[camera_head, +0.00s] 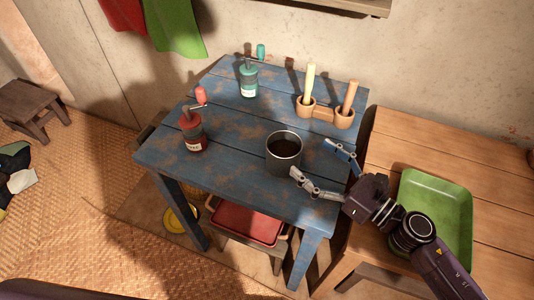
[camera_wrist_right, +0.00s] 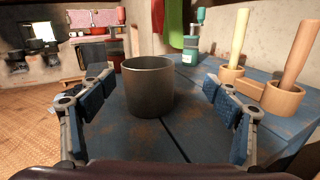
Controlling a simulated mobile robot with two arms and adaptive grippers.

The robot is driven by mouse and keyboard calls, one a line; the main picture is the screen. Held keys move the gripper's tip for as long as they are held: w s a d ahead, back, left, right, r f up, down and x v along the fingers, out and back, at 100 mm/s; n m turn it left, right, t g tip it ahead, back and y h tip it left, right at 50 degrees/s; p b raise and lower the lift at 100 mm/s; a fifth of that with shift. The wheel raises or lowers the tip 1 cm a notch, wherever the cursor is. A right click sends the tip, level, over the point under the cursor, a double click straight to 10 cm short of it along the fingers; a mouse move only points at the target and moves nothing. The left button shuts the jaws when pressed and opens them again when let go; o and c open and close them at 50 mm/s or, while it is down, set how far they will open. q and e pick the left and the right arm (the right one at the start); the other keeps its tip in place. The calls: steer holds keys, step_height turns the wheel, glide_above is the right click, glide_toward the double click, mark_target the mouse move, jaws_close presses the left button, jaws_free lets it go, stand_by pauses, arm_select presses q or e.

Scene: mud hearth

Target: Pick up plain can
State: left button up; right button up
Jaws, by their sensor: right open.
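The plain can (camera_head: 284,155) is a grey metal cylinder with an open top and dark inside. It stands upright on the blue wooden table (camera_head: 233,160), near its front right part. In the right wrist view the can (camera_wrist_right: 148,88) stands ahead, between and beyond the two fingers. My right gripper (camera_head: 320,168) is open and empty, just right of the can, with its fingers spread toward it. The right wrist view shows the open fingers (camera_wrist_right: 160,115) on both sides, apart from the can. My left gripper is not in view.
A red-topped grinder (camera_head: 193,130) and a green grinder (camera_head: 249,78) stand left and behind. A wooden double mortar with pestles (camera_head: 325,112) stands behind the can. A green tray (camera_head: 452,205) lies on the wooden table at right. A red tray (camera_head: 247,222) is below the blue table.

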mark_target(271, 139)
steer(key=shift+s+a+f+n+g, duration=0.15)
steer(key=shift+a+f+n+g, duration=0.25)
steer(key=shift+n, duration=0.2)
steer(key=shift+p+x, duration=0.65)
steer(key=shift+x, duration=0.45)
steer(key=x, duration=0.1)
steer(key=p+x, duration=0.1)
steer(key=x, duration=0.2)
steer(key=shift+s+a+p, duration=0.25)
steer(key=shift+a+p, duration=0.15)
steer(key=shift+a, duration=0.15)
steer(key=shift+w+a, duration=0.2)
steer(key=shift+a, duration=0.05)
steer(key=c, duration=1.3)
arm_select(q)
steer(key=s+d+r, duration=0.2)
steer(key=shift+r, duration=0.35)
arm_select(e)
steer(key=shift+c, duration=1.1)
steer(key=shift+r, duration=0.1)
